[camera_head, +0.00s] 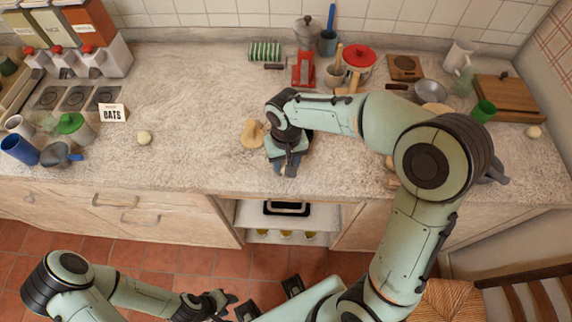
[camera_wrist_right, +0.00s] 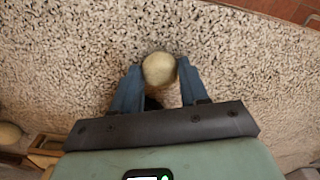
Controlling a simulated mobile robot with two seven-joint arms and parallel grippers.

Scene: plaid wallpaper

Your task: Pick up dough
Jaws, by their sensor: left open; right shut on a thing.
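A round, pale beige ball of dough (camera_wrist_right: 159,69) sits between the two blue fingertips of my right gripper (camera_wrist_right: 159,76) in the right wrist view. The right gripper is shut on it, low over the speckled counter. In the head view the right gripper (camera_head: 287,171) points down near the counter's front edge, and the held dough is hidden there. My left gripper (camera_head: 222,301) is open, low in front of the counter and away from the dough.
A tan wooden piece (camera_head: 252,134) is just left of my right gripper. The counter's left middle is clear.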

